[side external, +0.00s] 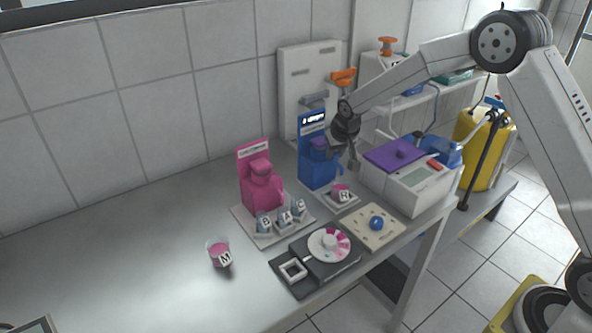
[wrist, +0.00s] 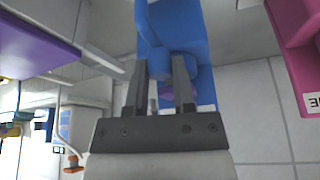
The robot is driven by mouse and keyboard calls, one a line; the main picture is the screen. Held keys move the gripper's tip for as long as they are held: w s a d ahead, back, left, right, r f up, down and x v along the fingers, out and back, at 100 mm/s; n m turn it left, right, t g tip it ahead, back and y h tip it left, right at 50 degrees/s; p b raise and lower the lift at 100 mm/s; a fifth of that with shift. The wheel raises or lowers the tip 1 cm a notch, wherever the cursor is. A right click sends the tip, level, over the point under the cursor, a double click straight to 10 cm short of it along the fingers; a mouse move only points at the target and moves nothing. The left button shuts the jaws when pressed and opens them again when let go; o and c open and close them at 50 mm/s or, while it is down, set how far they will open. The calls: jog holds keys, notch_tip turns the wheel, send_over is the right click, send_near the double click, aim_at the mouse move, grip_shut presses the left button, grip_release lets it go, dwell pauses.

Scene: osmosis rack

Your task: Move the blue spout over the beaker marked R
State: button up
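The blue dispenser (side external: 312,150) stands upright at the back of the bench, with its blue spout (wrist: 160,63) facing my gripper. The beaker marked R (side external: 342,193), with pink content, sits on a small pale tray in front of the dispenser, below my gripper. My gripper (side external: 350,162) is close to the dispenser's right side. In the wrist view my gripper's fingers (wrist: 160,70) are apart, with blue spout parts showing between and beyond their tips. A purple part (wrist: 166,92) shows between the fingers. I cannot tell whether the fingers touch the spout.
A pink dispenser (side external: 260,190) stands left, with several small beakers on its tray (side external: 263,240). A beaker marked M (side external: 219,252) stands alone farther left. A white box with a purple lid (side external: 400,155) is close on the right.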

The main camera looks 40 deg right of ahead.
jog(key=o, duration=0.4)
jog(key=shift+o, duration=0.2)
jog(key=shift+r, duration=0.1)
jog(key=v, duration=0.7)
jog(key=shift+r, duration=0.3)
jog(key=shift+s+a, duration=0.15)
jog(key=shift+s, duration=0.05)
jog(key=s+a+f+n+g, duration=0.1)
jog(key=s+a+f, duration=0.1)
jog(key=s, duration=1.1)
jog(key=s+a+f+n+y, duration=0.1)
jog(key=s+a+f+n, duration=0.1)
jog(key=s, duration=1.1)
jog(key=shift+s+f+g, duration=0.2)
jog(key=shift+f+g, duration=0.2)
